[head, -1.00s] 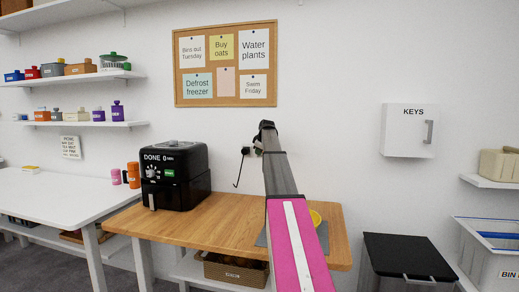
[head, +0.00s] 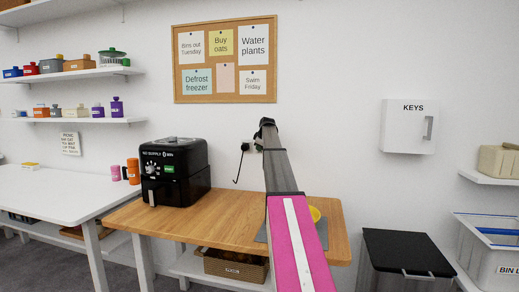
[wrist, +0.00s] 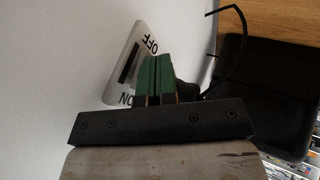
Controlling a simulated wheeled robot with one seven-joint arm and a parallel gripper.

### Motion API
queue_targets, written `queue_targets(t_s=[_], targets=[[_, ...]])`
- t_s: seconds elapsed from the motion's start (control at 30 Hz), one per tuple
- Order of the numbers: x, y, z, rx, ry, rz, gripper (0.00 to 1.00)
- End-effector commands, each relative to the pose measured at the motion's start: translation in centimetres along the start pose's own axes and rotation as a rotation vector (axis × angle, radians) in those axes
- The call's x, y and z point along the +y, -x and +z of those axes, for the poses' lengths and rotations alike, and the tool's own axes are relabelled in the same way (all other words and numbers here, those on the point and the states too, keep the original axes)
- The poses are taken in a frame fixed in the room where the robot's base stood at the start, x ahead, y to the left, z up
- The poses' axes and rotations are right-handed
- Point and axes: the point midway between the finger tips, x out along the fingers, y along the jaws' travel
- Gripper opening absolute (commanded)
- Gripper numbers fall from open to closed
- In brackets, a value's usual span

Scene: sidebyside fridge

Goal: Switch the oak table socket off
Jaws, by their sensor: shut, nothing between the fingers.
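The socket plate (wrist: 118,80), a pale plate marked OFF and ON with a dark slot, is on the wall in the wrist view. My gripper (wrist: 153,58) has its green fingers shut and empty, in front of the plate and covering part of it. I cannot tell whether the fingertips touch it. A black plug (head: 245,147) with a hanging cable is on the wall above the oak table (head: 160,222). In the head view my arm hides the socket plate. The black air fryer (head: 176,172) on the table reads "NO SUPPLY".
A yellow item (head: 315,214) on the table is partly behind my arm. A basket (head: 236,268) is under the table. A black-lidded bin (head: 408,255) stands right of it, and a white table (head: 65,190) left. A cork board (head: 225,62) hangs above.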

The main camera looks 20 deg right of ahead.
Motion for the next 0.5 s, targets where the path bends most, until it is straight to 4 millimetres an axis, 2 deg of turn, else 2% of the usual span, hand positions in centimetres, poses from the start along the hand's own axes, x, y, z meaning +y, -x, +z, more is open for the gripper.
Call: queue_targets(t_s=[0.5], targets=[[0.8,1.3,-0.7,0.001,-0.001,0.001,0.00]])
